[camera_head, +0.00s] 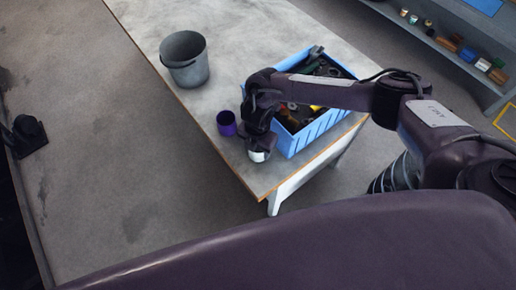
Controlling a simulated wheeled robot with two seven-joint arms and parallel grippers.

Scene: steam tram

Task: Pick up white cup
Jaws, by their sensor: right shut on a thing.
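The white cup (258,156) is at the near corner of the grey table, just left of the blue crate. Only its lower part shows below my right gripper (259,143). My right gripper is shut on the white cup from above, and its fingers are mostly hidden by its own wrist. I cannot tell whether the cup touches the tabletop. My left gripper is not clearly seen.
A purple cup (226,123) stands just left of my right gripper. A blue crate (312,133) of tools is close on the right, under my forearm. A grey bucket (185,60) stands farther back on the table (225,22). A shelf (460,60) is at upper right.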

